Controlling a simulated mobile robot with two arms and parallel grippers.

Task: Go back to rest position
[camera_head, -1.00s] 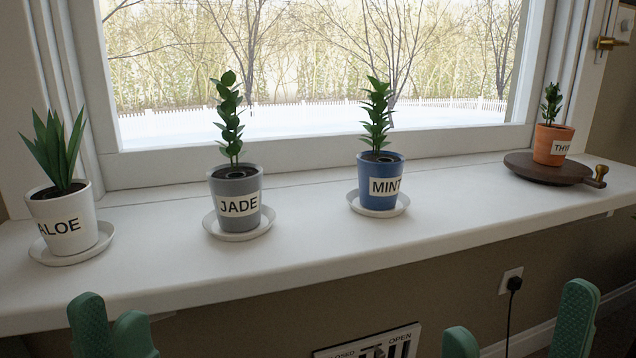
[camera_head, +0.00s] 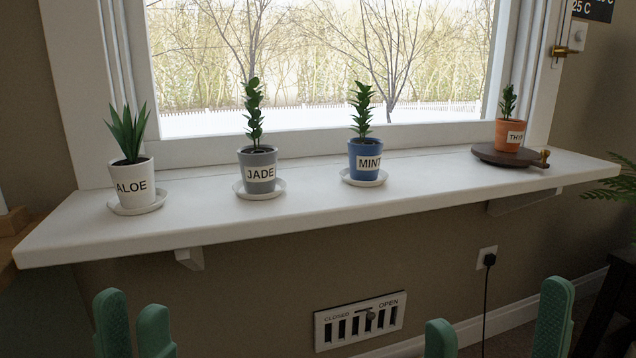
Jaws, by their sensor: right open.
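My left gripper (camera_head: 133,308) is at the lower left of the head view, its green fingers pointing up with a narrow gap between them. My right gripper (camera_head: 497,308) is at the lower right, its green fingers wide apart and empty. Both are in front of and below the white windowsill (camera_head: 330,205), touching nothing that I can see. On the sill stand the white ALOE pot (camera_head: 134,186), the grey JADE pot (camera_head: 258,172) and the blue MINT pot (camera_head: 366,161), each upright on a white saucer. The orange THYME pot (camera_head: 509,136) stands on a dark round board (camera_head: 487,153).
A wall vent (camera_head: 360,320) marked CLOSED and OPEN is below the sill. A plugged cable (camera_head: 487,262) hangs to its right. A fern (camera_head: 618,188) and dark furniture (camera_head: 612,300) are at the right edge. A wooden surface (camera_head: 8,240) is at the left edge.

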